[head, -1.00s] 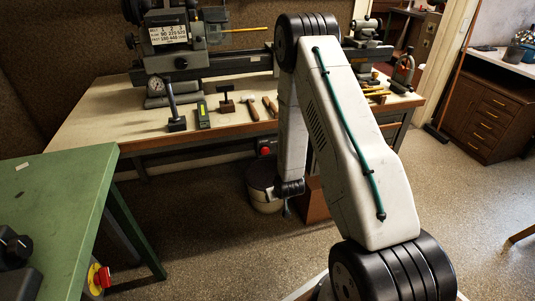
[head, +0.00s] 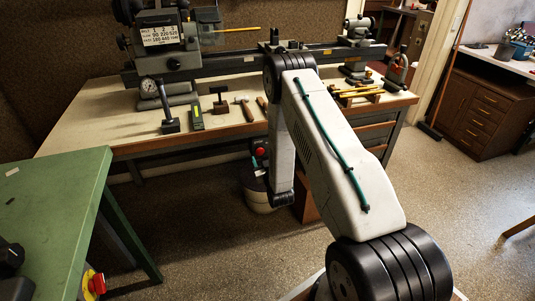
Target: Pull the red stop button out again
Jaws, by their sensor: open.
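A red stop button (head: 261,151) sits under the front edge of the lathe bench, small and partly shadowed. A second red button (head: 98,284) on a yellow housing is beside the green table's leg at bottom left. The task does not say which one is meant. My gripper (head: 258,166) shows small and dark with a teal part, just below the bench button. It is open and appears empty. I cannot tell whether it touches the button. My forearm hangs down to the right of the button. How far either button is pressed is too small to tell.
The lathe bench (head: 90,128) carries a lathe, a dial gauge (head: 149,87), a hammer (head: 244,108) and other hand tools. The green table (head: 55,190) is at left. Floor at right is open.

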